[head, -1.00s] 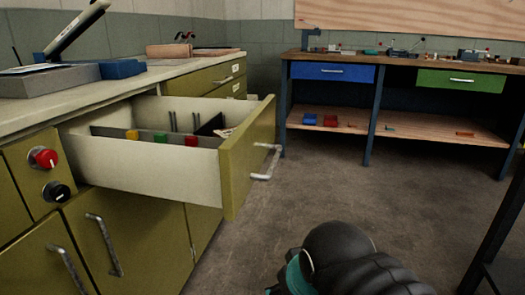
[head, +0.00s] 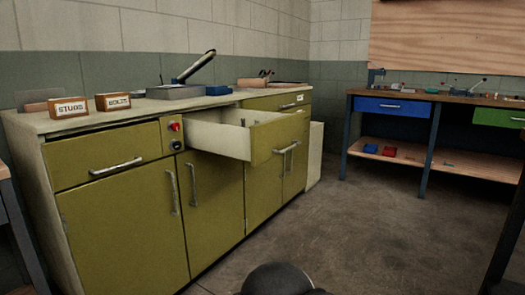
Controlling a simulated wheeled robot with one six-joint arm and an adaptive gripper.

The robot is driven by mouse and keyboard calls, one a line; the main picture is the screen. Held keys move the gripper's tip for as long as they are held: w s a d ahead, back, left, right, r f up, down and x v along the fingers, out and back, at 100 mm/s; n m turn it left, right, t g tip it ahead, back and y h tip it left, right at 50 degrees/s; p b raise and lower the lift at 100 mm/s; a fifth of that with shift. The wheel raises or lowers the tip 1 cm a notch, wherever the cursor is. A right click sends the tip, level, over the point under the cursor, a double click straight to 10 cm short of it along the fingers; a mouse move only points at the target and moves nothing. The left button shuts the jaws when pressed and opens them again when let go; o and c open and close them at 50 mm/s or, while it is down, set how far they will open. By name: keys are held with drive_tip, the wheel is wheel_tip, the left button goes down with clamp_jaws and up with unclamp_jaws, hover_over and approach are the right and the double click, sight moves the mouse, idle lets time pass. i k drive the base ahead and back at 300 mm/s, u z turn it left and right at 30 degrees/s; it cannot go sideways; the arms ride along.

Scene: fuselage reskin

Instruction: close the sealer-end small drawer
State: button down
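An olive-green small drawer (head: 281,136) stands pulled out of the cabinet (head: 122,215), below the counter end with the tilted dark-tipped tool. Its pale side wall (head: 218,139) shows, and a metal handle (head: 287,147) is on its front. From this far, its contents are mostly hidden behind the side wall. My gripper's fingers are not in view. Only a dark rounded part of my arm shows at the bottom edge, well short of the drawer and not touching it.
A red knob (head: 175,126) and a black knob (head: 177,145) sit left of the drawer. Boxes labelled STUDS (head: 68,107) and BOLTS (head: 113,101) stand on the counter. A workbench (head: 439,97) with a blue drawer (head: 392,108) is at right. The floor between is clear.

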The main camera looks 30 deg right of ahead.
sight(221, 130)
drive_tip(key=z, duration=0.6)
drive_tip(key=i, duration=0.6)
drive_tip(key=z, duration=1.1)
drive_tip(key=i, duration=0.3)
drive_tip(key=z, duration=0.25)
